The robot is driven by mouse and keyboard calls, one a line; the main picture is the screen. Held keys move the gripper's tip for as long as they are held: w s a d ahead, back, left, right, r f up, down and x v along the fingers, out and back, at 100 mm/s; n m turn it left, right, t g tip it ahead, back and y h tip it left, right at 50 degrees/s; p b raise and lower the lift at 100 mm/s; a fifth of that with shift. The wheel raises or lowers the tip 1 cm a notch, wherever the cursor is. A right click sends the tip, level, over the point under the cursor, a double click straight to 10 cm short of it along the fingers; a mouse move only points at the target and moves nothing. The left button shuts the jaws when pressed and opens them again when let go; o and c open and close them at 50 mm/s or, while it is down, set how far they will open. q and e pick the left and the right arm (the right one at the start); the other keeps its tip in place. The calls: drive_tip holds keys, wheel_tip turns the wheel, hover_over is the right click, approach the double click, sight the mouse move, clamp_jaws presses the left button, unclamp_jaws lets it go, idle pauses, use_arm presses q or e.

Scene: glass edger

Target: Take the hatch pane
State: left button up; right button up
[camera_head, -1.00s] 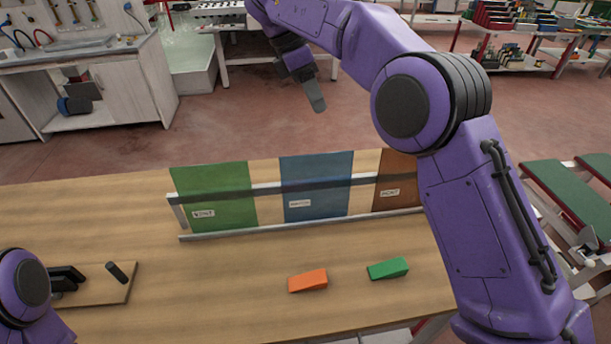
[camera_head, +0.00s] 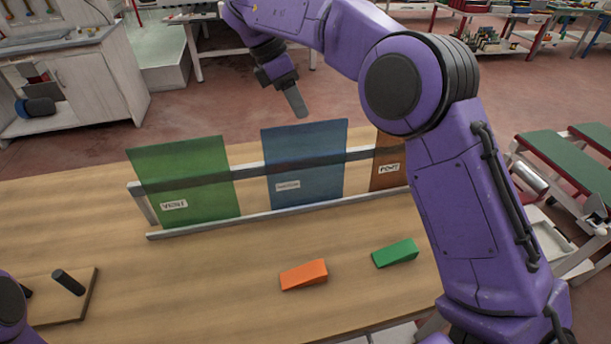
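Three panes stand upright in a metal rack (camera_head: 290,215) on the wooden bench: a green pane (camera_head: 185,185) labelled VENT at the left, a blue pane (camera_head: 306,160) in the middle, and a brown pane (camera_head: 386,172) at the right, partly hidden by my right arm. The blue pane's label is too blurred to read, so I cannot confirm which is the hatch pane. My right gripper (camera_head: 297,105) hangs above and behind the blue pane's top edge, apart from it and with nothing visible in it. Its fingers overlap edge-on. My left gripper is out of view.
An orange wedge (camera_head: 304,275) and a green wedge (camera_head: 395,253) lie on the bench in front of the rack. A wooden board with a black peg (camera_head: 68,282) is at the front left. The bench between board and wedges is clear.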

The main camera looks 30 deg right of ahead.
sight(305, 132)
drive_tip(key=x, duration=0.6)
drive_tip(key=shift+a+f+p, duration=0.25)
drive_tip(key=shift+f+p, duration=0.05)
drive_tip(key=shift+f+b, duration=0.25)
drive_tip(key=shift+b, duration=0.15)
clamp_jaws()
drive_tip(key=shift+r, duration=0.1)
idle(1.4)
